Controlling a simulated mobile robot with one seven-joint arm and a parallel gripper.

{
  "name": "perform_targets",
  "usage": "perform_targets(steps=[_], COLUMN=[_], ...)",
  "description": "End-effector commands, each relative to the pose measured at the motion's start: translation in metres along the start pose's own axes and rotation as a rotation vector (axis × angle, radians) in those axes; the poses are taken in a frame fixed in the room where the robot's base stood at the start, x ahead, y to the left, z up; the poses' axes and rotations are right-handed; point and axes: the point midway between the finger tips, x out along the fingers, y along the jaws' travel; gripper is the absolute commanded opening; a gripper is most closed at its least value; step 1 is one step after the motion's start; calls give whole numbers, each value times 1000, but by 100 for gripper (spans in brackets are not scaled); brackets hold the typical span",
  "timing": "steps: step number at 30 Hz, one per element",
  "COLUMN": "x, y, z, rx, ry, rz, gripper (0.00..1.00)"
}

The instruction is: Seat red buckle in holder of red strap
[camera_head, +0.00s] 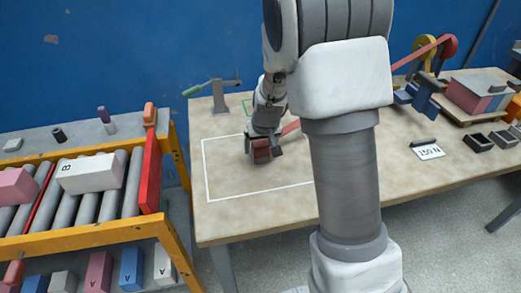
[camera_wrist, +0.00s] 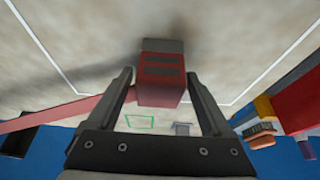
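The red buckle (camera_wrist: 160,82) is a red block with two dark slots and a dark grey end. It sits between the fingers of my gripper (camera_wrist: 160,88), which look closed on its sides. In the head view the buckle (camera_head: 261,150) and my gripper (camera_head: 264,145) are over the left part of the table. Whether the buckle touches the table is unclear. The red strap (camera_head: 291,128) runs from the buckle behind my arm to the red reel (camera_head: 449,46) at the back right. It leaves leftward in the wrist view (camera_wrist: 55,117). I cannot identify the holder for certain.
A white outline (camera_head: 204,170) marks the table (camera_head: 225,220). A green-handled lever stand (camera_head: 219,100) and a green outline (camera_head: 246,107) lie behind. A roller conveyor (camera_head: 105,195) with a red end plate (camera_head: 151,170) stands left. Blue brackets (camera_head: 423,99) and black trays (camera_head: 478,142) are at right.

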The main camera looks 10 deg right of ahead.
Motion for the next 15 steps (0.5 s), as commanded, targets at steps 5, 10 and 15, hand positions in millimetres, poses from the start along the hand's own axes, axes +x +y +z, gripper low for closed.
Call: perform_targets(steps=[5,10,15], x=[0,0,0], y=[0,0,0], z=[0,0,0], rx=[0,0,0], ry=[0,0,1], rz=[0,0,0], gripper=[50,19,0])
